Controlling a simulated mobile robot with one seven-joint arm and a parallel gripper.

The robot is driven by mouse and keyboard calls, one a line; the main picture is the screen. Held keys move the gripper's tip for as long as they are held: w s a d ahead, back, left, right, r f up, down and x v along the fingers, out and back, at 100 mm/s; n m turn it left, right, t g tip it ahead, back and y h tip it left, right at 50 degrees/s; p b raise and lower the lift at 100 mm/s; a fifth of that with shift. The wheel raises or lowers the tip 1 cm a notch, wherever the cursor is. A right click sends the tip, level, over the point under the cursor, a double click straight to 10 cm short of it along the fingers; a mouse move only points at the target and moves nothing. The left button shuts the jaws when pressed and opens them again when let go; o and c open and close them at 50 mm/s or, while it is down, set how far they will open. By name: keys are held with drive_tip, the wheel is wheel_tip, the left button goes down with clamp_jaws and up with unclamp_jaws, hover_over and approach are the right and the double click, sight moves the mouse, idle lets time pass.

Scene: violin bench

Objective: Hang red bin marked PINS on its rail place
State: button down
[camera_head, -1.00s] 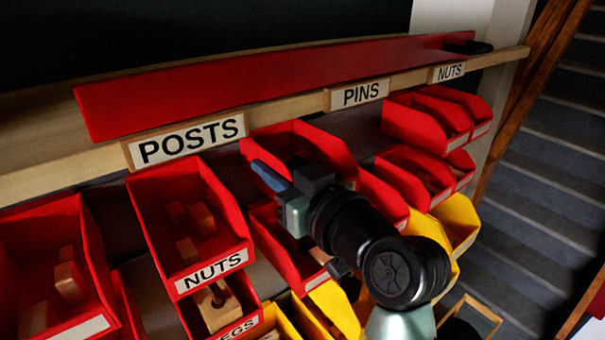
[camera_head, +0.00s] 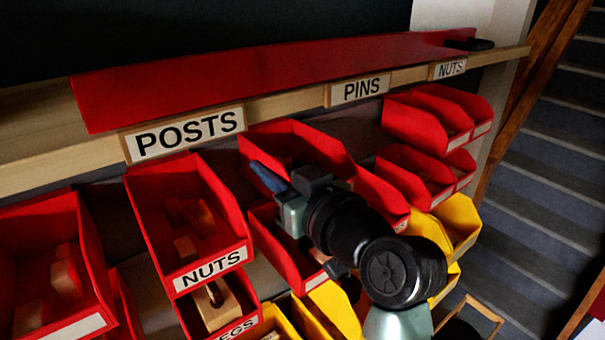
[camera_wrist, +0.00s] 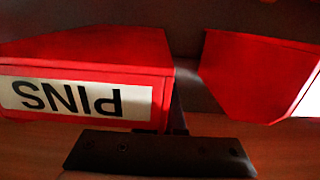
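In the wrist view, a red bin marked PINS (camera_wrist: 85,70) fills the left side, its white label upside down in the picture. A dark bar (camera_wrist: 160,153) lies across the bottom, near the label's edge; I cannot tell whether it touches the bin. In the head view, my gripper (camera_head: 268,178) is in front of the middle red bins, with a blue finger part showing beside a red bin (camera_head: 290,140). Its fingertips are mostly hidden by the wrist, so its grip is unclear. The rail (camera_head: 290,105) carries a PINS sign (camera_head: 360,90) right of the POSTS sign (camera_head: 186,134).
A long red board (camera_head: 270,75) lies along the rail top. A red NUTS bin (camera_head: 190,220) is left of my gripper, and several red bins are at right. Yellow bins (camera_head: 458,225) are low. Another red bin (camera_wrist: 262,75) is at right in the wrist view. Stairs are far right.

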drive_tip(key=shift+f+b, duration=0.5)
drive_tip(key=shift+f, duration=0.05)
drive_tip(key=c, duration=1)
unclamp_jaws()
drive_tip(key=shift+o, duration=0.2)
drive_tip(key=shift+s, duration=0.1)
